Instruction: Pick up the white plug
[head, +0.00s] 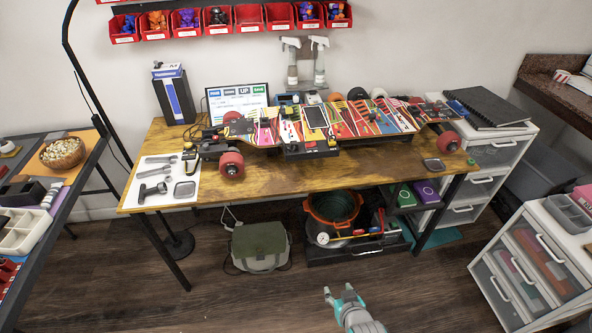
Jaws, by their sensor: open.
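A small white item with a cord (230,225) shows under the wooden table, just left of the green bag. It may be the white plug, but it is too small to tell. My gripper (339,291) is at the bottom centre, over the floor in front of the table. Its teal-tipped fingers are apart and nothing is between them. It is well to the right of the white item and nearer to me, touching nothing that I can see.
The wooden table (142,200) carries a colourful skateboard (330,125). Beneath it are a green bag (260,247), an orange-rimmed pot (333,208) and a toolbox (350,252). White drawer units (540,268) stand at right. A dark lamp base (178,245) stands left. The front floor is clear.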

